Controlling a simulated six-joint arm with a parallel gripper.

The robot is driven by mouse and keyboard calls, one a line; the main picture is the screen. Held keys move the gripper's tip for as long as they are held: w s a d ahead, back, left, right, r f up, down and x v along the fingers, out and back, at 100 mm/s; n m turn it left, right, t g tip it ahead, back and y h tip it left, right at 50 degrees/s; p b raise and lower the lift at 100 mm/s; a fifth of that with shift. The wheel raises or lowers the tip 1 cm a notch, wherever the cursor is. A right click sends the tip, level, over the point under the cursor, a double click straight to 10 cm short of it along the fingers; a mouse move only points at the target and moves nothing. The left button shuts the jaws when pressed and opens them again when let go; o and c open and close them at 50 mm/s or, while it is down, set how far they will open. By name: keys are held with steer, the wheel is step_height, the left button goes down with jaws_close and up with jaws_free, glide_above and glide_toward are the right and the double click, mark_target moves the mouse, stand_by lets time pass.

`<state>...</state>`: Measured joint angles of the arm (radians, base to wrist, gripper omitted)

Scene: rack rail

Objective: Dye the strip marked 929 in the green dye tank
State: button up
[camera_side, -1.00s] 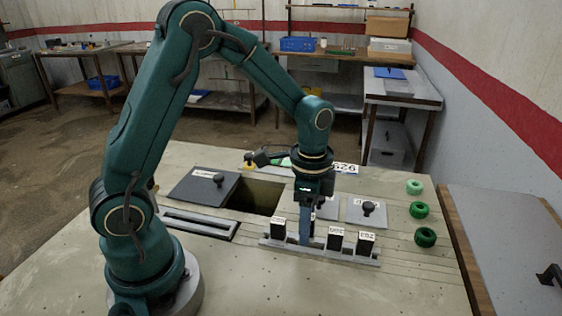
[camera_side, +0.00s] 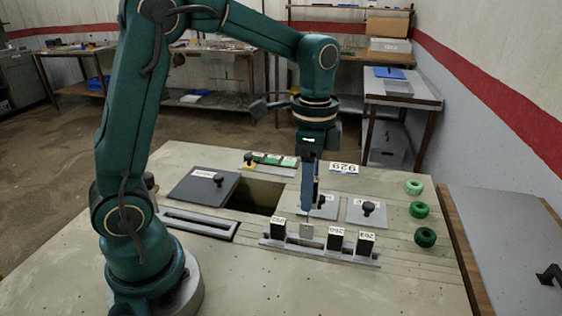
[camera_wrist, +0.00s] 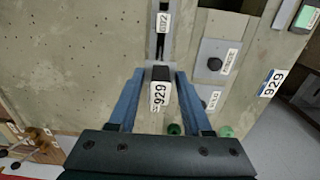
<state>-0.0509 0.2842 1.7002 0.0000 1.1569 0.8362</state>
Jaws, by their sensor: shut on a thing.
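My gripper (camera_side: 307,212) is above the rack (camera_side: 330,252) and shut on the strip marked 929. In the wrist view the dark block with the white 929 label (camera_wrist: 159,95) sits between the blue fingers (camera_wrist: 160,76). In the side view a pale part of the strip (camera_side: 306,231) hangs below the fingers at its rack place; I cannot tell if its lower end is clear. An open dark well (camera_side: 256,196) lies left of the gripper, beside a dark lid (camera_side: 203,187).
Other labelled strips, such as one at the left (camera_side: 278,226) and one at the right (camera_side: 366,243), stand in the rack. A knobbed lid (camera_side: 367,211) lies behind. A 929 card (camera_side: 344,168) and green rings (camera_side: 420,209) are farther right. A slotted bar (camera_side: 197,223) lies left.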

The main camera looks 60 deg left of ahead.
steer(key=shift+r, duration=0.2)
stand_by(0.3)
steer(key=s+a+n, duration=0.1)
steer(key=a+n, duration=0.8)
steer(key=a, duration=1)
steer(key=shift+s+a+r, duration=0.25)
steer(key=shift+s+r, duration=0.15)
step_height(320, 180, down, 18)
steer(key=shift+r, duration=0.15)
stand_by(4.3)
